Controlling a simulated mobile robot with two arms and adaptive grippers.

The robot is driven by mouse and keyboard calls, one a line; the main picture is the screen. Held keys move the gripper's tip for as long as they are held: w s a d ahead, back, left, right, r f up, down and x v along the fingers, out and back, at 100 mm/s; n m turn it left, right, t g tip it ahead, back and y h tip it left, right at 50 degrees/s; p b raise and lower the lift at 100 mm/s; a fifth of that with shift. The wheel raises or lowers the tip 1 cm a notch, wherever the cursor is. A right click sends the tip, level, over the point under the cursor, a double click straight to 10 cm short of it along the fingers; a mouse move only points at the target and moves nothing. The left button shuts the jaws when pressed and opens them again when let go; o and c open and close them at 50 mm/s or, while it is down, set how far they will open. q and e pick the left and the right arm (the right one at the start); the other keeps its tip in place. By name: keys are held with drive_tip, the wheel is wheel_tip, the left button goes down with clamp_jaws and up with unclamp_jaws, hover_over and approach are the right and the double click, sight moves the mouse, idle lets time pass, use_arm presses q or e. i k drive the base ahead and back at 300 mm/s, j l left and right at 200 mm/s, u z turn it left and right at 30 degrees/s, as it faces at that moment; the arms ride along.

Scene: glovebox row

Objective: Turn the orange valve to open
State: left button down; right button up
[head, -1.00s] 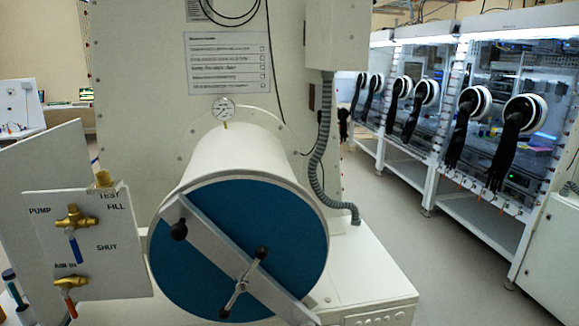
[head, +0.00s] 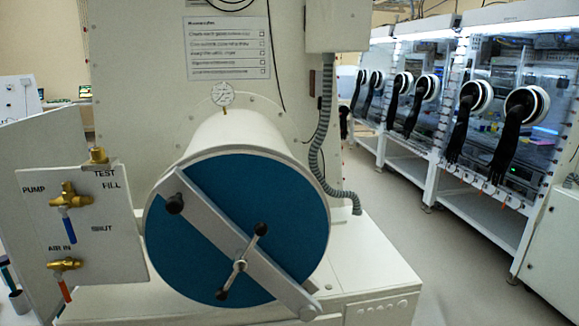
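The orange-handled valve (head: 66,290) is on the lower left of the white panel (head: 110,255), under the label AIR IN. It has a brass body, and its orange lever points down and slightly right. Above it, a brass valve with a blue lever (head: 66,222) sits by the labels PUMP, TEST, FILL and SHUT, its lever pointing down. Neither of my grippers shows in the head view.
A white cylindrical chamber with a blue door (head: 285,190), a diagonal bar and a black-knobbed handle stands right of the panel. A gauge (head: 222,94) is above it. Glovebox stations (head: 470,120) line the right, with open floor (head: 460,270) before them.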

sight(57, 274)
drive_tip(key=i+u, duration=0.15)
drive_tip(key=u, duration=1.2)
drive_tip(key=i+j, duration=0.15)
drive_tip(key=i, duration=0.25)
drive_tip(key=i+j, duration=0.15)
drive_tip(key=i, duration=0.25)
